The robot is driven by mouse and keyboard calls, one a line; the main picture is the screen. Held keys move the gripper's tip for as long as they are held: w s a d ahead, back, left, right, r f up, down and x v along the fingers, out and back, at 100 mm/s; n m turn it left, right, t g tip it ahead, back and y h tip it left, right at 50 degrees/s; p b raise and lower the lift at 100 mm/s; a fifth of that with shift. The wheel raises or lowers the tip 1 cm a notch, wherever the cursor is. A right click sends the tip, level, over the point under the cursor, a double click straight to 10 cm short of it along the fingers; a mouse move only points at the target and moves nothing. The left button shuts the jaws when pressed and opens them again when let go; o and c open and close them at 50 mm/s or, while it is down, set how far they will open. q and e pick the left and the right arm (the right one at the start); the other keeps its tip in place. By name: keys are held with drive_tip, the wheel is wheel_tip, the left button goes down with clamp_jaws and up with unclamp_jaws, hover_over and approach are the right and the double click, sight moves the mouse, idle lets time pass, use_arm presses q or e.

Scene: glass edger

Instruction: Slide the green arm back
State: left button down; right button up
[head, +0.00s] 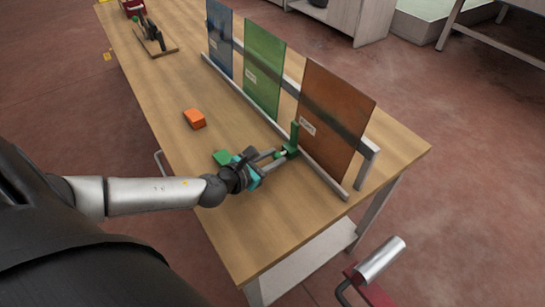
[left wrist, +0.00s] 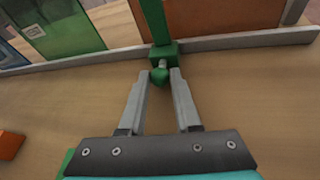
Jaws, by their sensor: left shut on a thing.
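The green arm (head: 294,138) stands upright on a small green block at the rail, in front of the brown panel. In the left wrist view the green arm (left wrist: 155,22) rises from its block, with a small green knob (left wrist: 159,76) on the near side. My left gripper (head: 277,156) reaches it from the left in the head view. In the left wrist view its fingertips (left wrist: 161,74) are closed around the knob, one on each side. The lower part of the arm is partly hidden by the fingers in the head view. My right gripper is not in view.
Blue (head: 220,38), green (head: 263,68) and brown (head: 335,118) panels stand in a rail (head: 240,92) along the wooden table (head: 170,85). An orange block (head: 194,119) lies on the table, left of the rail. A red and metal roller (head: 380,262) stands off the table's near right corner.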

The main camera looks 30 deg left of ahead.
sight(315, 215)
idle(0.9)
use_arm(q)
drive_tip(key=shift+s+d, duration=0.1)
drive_tip(key=shift+d, duration=0.2)
drive_tip(key=s+d+p, duration=0.2)
drive_tip(key=d, duration=0.2)
drive_tip(key=s+d+p, duration=0.2)
drive_tip(key=d, duration=0.3)
drive_tip(key=s+d+p, duration=0.2)
drive_tip(key=d, duration=0.3)
drive_tip(key=shift+d+r, duration=0.15)
drive_tip(key=shift+d, duration=0.1)
drive_tip(key=shift+s+d+p, duration=0.2)
drive_tip(key=shift+d+p, duration=0.15)
drive_tip(key=shift+d, duration=0.3)
drive_tip(key=c, duration=0.7)
unclamp_jaws()
drive_tip(key=shift+o, duration=0.4)
drive_tip(key=p+v, duration=0.1)
drive_tip(key=v, duration=1.4)
drive_tip(key=shift+s, duration=0.15)
